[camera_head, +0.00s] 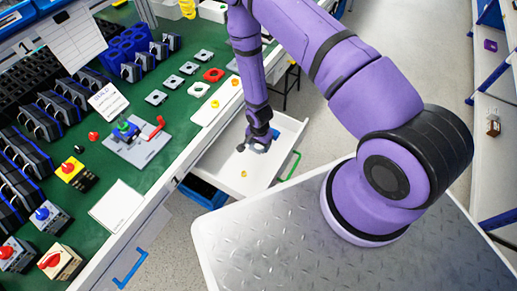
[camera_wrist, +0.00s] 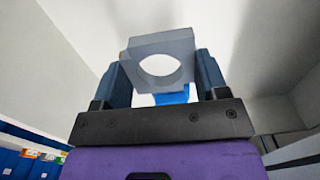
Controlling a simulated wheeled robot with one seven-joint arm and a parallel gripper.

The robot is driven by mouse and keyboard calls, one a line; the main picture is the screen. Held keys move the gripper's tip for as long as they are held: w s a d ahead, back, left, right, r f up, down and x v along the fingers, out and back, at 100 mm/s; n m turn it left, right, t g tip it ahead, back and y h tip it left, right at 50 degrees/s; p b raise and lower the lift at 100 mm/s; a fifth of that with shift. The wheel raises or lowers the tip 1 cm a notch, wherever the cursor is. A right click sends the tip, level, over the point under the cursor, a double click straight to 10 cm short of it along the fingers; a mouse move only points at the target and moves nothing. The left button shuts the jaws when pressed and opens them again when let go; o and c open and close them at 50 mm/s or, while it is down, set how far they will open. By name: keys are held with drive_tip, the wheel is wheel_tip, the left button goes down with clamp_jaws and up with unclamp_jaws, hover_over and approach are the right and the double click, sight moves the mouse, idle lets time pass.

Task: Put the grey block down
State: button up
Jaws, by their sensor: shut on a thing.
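My gripper (camera_head: 262,141) hangs pointing down over an open white drawer (camera_head: 222,160) in the head view. In the wrist view my gripper (camera_wrist: 163,72) is shut on the grey block (camera_wrist: 160,43), a flat-sided piece with a large round hole through it. One finger is on each side of it. In the head view the block is small and hard to tell from the gripper tip. How far it is above the drawer floor is unclear. A blue thing (camera_wrist: 172,97) shows behind the block in the wrist view.
Small yellow pieces (camera_head: 244,174) lie in the drawer. Much of the drawer floor looks bare.

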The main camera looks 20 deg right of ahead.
drive_tip(key=shift+f, duration=2)
drive_tip(key=o, duration=1)
drive_tip(key=shift+f, duration=0.1)
wheel_tip(320, 180, up, 12)
drive_tip(key=shift+r, duration=0.15)
drive_tip(key=shift+r, duration=0.1)
